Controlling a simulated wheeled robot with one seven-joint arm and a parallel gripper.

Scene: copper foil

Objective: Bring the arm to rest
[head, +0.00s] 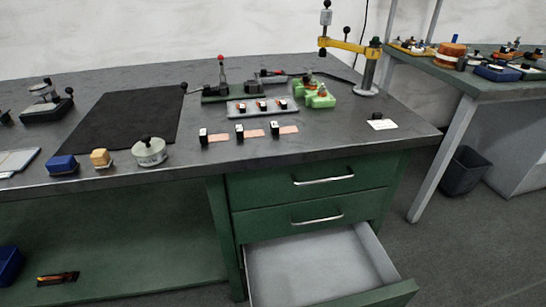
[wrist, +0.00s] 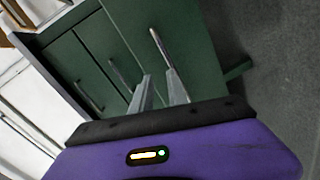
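My gripper (wrist: 159,74) shows only in the wrist view, with its two grey fingers standing apart and nothing between them. It is open and empty. The purple body behind the fingers is mine. Beyond the fingers is a green cabinet front (wrist: 185,50) with several long metal handles, seen tilted. The fingers overlap it in the picture; I cannot tell how far away it is. My arm is not visible in the head view.
The dark workbench (head: 330,135) holds a black mat (head: 125,122), a grey tray (head: 245,110), green fixtures (head: 318,95) and several stamps. An empty lower drawer (head: 310,270) stands open. A side bench (head: 475,85) and bin (head: 465,172) are at right. Floor shows right of the drawers.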

